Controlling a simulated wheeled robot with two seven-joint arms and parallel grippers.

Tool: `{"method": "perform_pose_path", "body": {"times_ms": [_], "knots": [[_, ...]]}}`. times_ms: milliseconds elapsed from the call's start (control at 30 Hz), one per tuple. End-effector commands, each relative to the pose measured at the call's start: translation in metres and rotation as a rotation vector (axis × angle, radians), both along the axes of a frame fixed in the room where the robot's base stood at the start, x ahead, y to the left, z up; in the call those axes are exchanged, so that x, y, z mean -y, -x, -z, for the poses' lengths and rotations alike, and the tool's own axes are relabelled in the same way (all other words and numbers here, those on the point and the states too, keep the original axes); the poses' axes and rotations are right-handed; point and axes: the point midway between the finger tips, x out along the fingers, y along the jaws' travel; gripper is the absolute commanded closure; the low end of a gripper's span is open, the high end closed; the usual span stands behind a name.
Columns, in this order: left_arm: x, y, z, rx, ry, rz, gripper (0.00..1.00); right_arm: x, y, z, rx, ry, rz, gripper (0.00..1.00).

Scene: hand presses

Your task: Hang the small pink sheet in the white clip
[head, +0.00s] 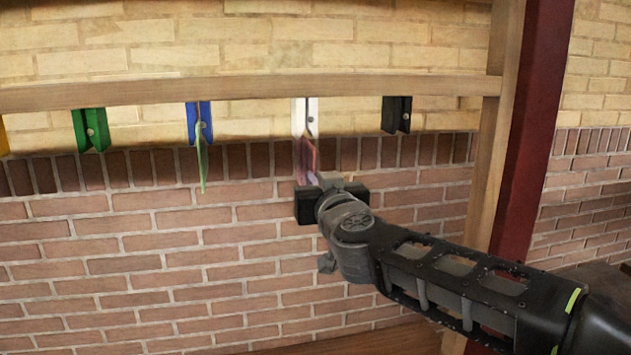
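The white clip (305,116) hangs from the wooden rail, between the blue and black clips. The small pink sheet (308,158) is upright and seen nearly edge-on directly below it. Its top meets the clip's lower end in the picture; I cannot tell whether the clip grips it. My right gripper (331,199) is at the sheet's lower end, seen from behind. Its fingertips and their contact with the sheet are hidden, so I cannot tell whether it is open or shut. My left gripper is out of view.
A wooden rail (250,90) carries a green clip (91,129), a blue clip (199,122) with a green sheet (202,164) below it, and a black clip (396,114). A wooden post (487,175) and dark red column stand at right. A brick wall is behind.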

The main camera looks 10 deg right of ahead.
Motion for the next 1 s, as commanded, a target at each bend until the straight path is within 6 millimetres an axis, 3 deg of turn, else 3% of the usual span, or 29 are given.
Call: {"method": "perform_pose_path", "body": {"times_ms": [1000], "knots": [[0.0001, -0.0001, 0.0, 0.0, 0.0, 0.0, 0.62, 0.0, -0.0001, -0.0071, 0.001, 0.0, 0.001, 1.0]]}}
